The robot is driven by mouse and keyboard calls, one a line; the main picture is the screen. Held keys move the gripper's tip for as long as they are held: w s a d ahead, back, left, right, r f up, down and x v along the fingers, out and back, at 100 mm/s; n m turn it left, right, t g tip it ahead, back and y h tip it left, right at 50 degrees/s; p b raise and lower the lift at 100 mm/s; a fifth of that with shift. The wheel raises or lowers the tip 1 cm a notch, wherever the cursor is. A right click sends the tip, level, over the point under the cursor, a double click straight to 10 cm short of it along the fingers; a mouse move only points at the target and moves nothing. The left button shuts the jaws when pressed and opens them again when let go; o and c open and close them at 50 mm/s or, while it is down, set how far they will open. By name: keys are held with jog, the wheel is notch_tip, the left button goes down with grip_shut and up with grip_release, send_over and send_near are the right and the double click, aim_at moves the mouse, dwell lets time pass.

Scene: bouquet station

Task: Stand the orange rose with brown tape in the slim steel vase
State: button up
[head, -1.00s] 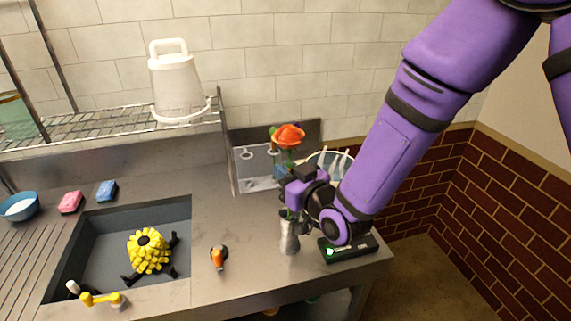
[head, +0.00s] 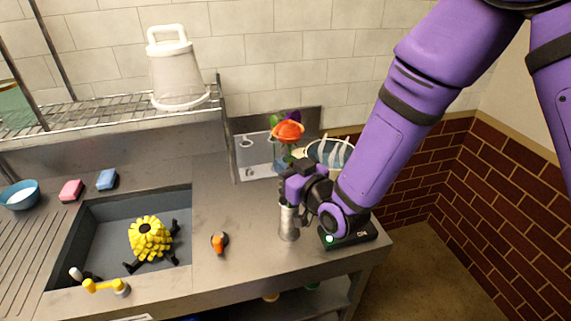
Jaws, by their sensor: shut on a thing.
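The orange rose (head: 288,131) stands roughly upright in the head view, its bloom above my gripper. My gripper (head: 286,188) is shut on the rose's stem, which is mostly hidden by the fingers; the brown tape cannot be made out. The slim steel vase (head: 289,222) stands upright on the counter directly below my gripper. The lower stem is not visible between gripper and vase, and its end appears to be inside the vase mouth, though the gripper partly covers the rim.
A black device with a green light (head: 348,235) sits right of the vase. An orange-and-black item (head: 219,241) lies to the left. The sink (head: 105,235) holds a yellow object (head: 151,238).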

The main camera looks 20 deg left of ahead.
jog(key=shift+f, duration=1.25)
jog(key=o, duration=1.4)
jog(key=shift+o, duration=0.2)
jog(key=shift+d, duration=0.1)
jog(key=shift+v, duration=2.4)
jog(key=shift+v, duration=2.5)
